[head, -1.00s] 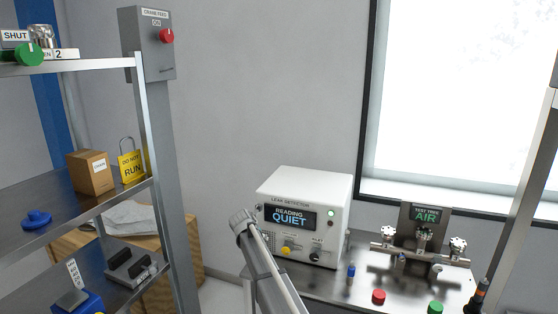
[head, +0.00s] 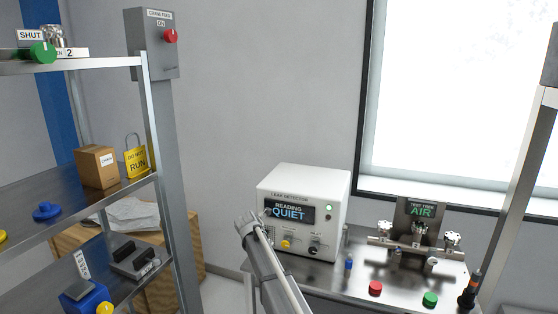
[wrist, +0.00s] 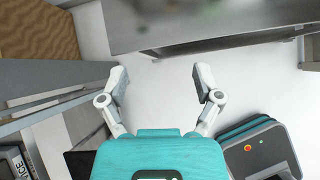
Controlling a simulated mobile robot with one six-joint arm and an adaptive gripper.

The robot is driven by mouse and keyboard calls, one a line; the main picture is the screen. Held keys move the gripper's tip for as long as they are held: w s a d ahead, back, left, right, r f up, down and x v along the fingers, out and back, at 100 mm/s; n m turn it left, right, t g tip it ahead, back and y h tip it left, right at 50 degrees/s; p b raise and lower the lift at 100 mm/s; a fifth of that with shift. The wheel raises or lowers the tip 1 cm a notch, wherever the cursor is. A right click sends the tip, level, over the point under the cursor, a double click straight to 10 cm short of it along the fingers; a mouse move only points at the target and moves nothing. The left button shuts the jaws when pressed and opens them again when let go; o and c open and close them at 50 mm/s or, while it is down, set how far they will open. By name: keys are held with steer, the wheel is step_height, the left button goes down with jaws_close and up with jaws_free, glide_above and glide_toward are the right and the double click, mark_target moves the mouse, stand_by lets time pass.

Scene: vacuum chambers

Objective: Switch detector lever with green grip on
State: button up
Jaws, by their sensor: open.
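The white leak detector (head: 302,207) stands on the metal bench in the head view. Its screen reads QUIET and a small green lamp shows at the upper right of its face. A yellow knob (head: 286,244) and a black knob (head: 315,246) sit low on the face. I cannot make out a lever with a green grip; my arm hides part of the detector's lower left front. My gripper (wrist: 161,80) is open and empty in the wrist view, with pale floor between its fingers.
The bench (head: 385,281) carries a red cap (head: 375,288), a green cap (head: 430,299) and the test tree (head: 415,240) reading AIR. A shelf rack (head: 163,215) stands at left. In the wrist view, a grey metal surface (wrist: 190,25) lies ahead of the fingers.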

steer(key=s+d+f+m+g+y+b, duration=0.1)
steer(key=s+d+f+m+g+b, duration=0.1)
steer(key=s+d+m, duration=0.5)
steer(key=s+d+f+m+g+y+b, duration=0.1)
steer(key=s+d+f+m, duration=0.4)
steer(key=s+m, duration=0.8)
steer(key=s+d+f+m+g+b, duration=0.3)
steer(key=s+d+m, duration=0.7)
steer(key=s, duration=0.9)
steer(key=shift+s+d+f+g+y, duration=0.25)
steer(key=shift+d+g+y, duration=0.2)
steer(key=shift+d, duration=0.3)
